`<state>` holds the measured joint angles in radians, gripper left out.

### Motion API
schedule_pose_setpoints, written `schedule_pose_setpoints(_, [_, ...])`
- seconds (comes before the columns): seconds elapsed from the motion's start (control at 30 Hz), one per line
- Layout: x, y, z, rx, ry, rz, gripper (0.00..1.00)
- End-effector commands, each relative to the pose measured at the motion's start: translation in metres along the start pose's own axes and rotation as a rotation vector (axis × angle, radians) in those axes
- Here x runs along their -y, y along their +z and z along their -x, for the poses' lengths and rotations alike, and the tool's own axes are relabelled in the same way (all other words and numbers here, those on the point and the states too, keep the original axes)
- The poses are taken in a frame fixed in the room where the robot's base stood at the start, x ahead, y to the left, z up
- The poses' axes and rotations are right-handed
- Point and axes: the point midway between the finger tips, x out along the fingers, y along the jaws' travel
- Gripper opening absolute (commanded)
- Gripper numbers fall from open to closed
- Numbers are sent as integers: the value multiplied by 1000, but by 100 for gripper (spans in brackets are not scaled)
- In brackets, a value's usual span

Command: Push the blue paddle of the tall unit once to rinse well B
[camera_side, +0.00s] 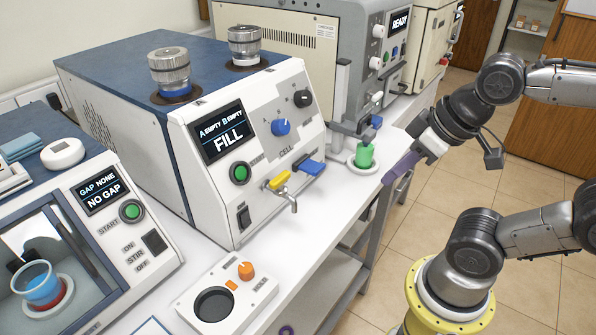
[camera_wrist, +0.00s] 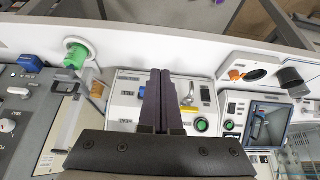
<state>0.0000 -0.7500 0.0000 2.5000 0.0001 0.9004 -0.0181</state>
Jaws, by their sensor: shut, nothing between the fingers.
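The tall unit (camera_side: 228,145) is white with a blue top. Its screen (camera_side: 222,135) reads "A EMPTY B EMPTY" and "FILL". Two metal-capped wells stand on top: the nearer, A (camera_side: 169,70), and the farther, B (camera_side: 244,42). The blue paddle (camera_side: 311,167) sticks out of the unit's front, right of a yellow paddle (camera_side: 278,180) above a spout. My gripper (camera_side: 388,178), with purple fingers, is to the right of the blue paddle and apart from it. In the wrist view my fingers (camera_wrist: 160,73) are together and empty, covering part of the unit's front.
A green cup (camera_side: 364,155) stands on a white pad between the blue paddle and my gripper. A holder box with an orange knob (camera_side: 246,271) lies in front of the unit. The "NO GAP" machine (camera_side: 105,235) is at left. Open floor lies right of the bench.

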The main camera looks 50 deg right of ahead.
Motion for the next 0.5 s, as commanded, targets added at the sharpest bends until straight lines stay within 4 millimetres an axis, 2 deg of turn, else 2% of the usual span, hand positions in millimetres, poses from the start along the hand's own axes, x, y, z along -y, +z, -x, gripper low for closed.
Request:
schedule_pose_setpoints(0.13, [0, 5, 1, 26, -2, 118, 0])
schedule_pose_setpoints(0.23, [0, 2, 10, 37, -6, 269, 0])
schedule_pose_setpoints(0.37, [0, -14, 27, 68, -18, 503, 0])
schedule_pose_setpoints(0.5, [-2, -39, 42, 116, -46, 754, 0])
